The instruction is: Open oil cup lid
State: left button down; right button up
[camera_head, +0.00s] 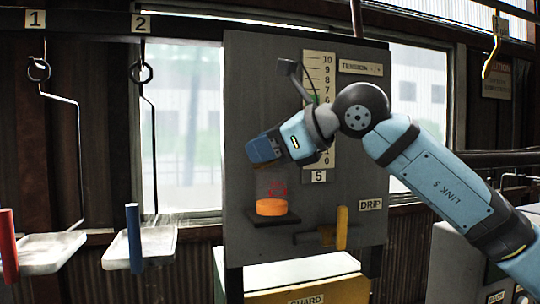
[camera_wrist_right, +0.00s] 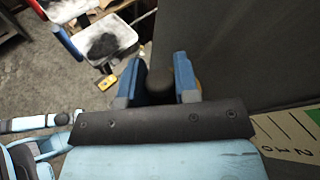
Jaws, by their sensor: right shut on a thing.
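The oil cup (camera_head: 272,188) is a clear cup with orange oil at its bottom, on a small dark shelf on the grey panel. My right gripper (camera_head: 260,150) is at the top of the cup and hides its upper edge in the head view. In the right wrist view, the blue fingers of my right gripper (camera_wrist_right: 158,82) are shut on a dark, round-ended piece (camera_wrist_right: 160,84), which appears to be the knob of the oil cup lid. Whether the lid sits on the cup or is lifted cannot be told. My left gripper is not in view.
A scale strip (camera_head: 320,75) stands on the panel (camera_head: 250,80) behind my right arm. A yellow DRIP lever (camera_head: 341,228) is below right of the cup. Trays (camera_head: 160,247) with red (camera_head: 8,240) and blue (camera_head: 133,238) handles are at left. A yellow hook (camera_head: 492,55) hangs upper right.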

jog(key=shift+s+a+r+n+h, duration=0.15)
jog(key=shift+a+n+h, duration=0.15)
jog(key=shift+n+h, duration=0.15)
jog(key=shift+s+a+r+n+h, duration=0.1)
jog(key=shift+a+n+h, duration=0.2)
jog(key=shift+h, duration=0.25)
jog(key=shift+s+a+f+n+t+h+b, duration=0.2)
jog(key=shift+a+n+h, duration=0.45)
jog(key=shift+h, duration=0.65)
jog(key=shift+s+a+f+n+t+h+b, duration=0.15)
jog(key=shift+a+n+t+h+b, duration=0.2)
jog(key=shift+n+h, duration=0.7)
jog(key=shift+s+a+f+n+t+h+b, duration=0.15)
jog(key=shift+a+n+h, duration=0.4)
jog(key=shift+h, duration=1)
jog(key=shift+a, duration=0.1)
jog(key=o, duration=0.9)
